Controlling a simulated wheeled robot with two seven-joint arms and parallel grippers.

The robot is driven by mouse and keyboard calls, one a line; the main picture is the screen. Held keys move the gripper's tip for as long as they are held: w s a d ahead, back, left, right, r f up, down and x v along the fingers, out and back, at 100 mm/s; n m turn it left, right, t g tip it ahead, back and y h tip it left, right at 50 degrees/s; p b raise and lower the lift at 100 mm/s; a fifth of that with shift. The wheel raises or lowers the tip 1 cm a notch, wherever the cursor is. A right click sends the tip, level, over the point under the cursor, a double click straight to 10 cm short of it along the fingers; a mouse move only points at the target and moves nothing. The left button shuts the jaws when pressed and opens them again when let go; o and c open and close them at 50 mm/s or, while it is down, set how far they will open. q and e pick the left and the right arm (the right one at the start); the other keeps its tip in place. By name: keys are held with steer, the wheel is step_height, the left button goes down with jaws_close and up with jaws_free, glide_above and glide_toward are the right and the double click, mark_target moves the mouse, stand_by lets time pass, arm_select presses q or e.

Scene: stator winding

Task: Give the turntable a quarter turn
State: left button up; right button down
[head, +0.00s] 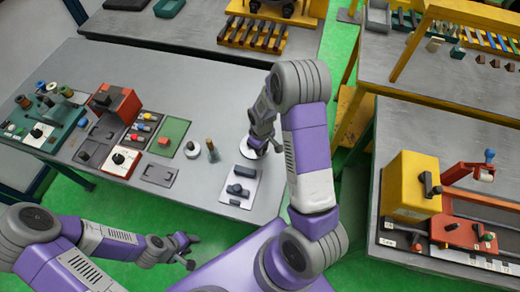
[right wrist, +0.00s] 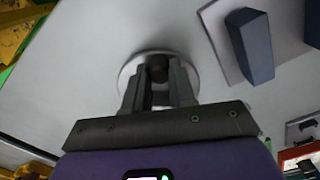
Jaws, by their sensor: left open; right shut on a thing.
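The turntable (right wrist: 127,74) is a pale round disc lying flat on the grey table, with a dark upright knob (right wrist: 157,66) at its middle. In the head view the turntable (head: 245,147) shows near the table's right end, partly covered by my right gripper (head: 264,146). My right gripper (right wrist: 159,84) is shut on the knob, with one finger on each side of it. My left gripper (head: 191,252) is open and empty, in front of the table's near edge and away from the turntable. The fingers hide part of the disc.
A pale plate (head: 246,172) with dark blue blocks (head: 238,189) lies close to the turntable. A small dark-topped post (head: 211,150), a green pad (head: 170,136) and a red machine (head: 118,104) stand to its left. The table's far middle is clear.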

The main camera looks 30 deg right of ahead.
steer(key=shift+w+d+n+b, duration=0.1)
steer(key=shift+d+n+b, duration=0.25)
steer(key=shift+n, duration=0.6)
steer(key=shift+w+d+n+b, duration=0.15)
steer(key=shift+d+n, duration=0.3)
steer(key=shift+n, duration=0.5)
steer(key=shift+w+d+n, duration=0.15)
steer(key=shift+d+n, duration=0.2)
steer(key=shift+n, duration=0.85)
steer(key=shift+w+d+n, duration=0.1)
steer(key=shift+d+n, duration=0.05)
steer(key=shift+n, duration=0.25)
steer(key=c, duration=0.9)
jaws_free()
steer(key=shift+c, duration=0.2)
step_height(320, 180, up, 8)
steer(key=shift+f, duration=0.15)
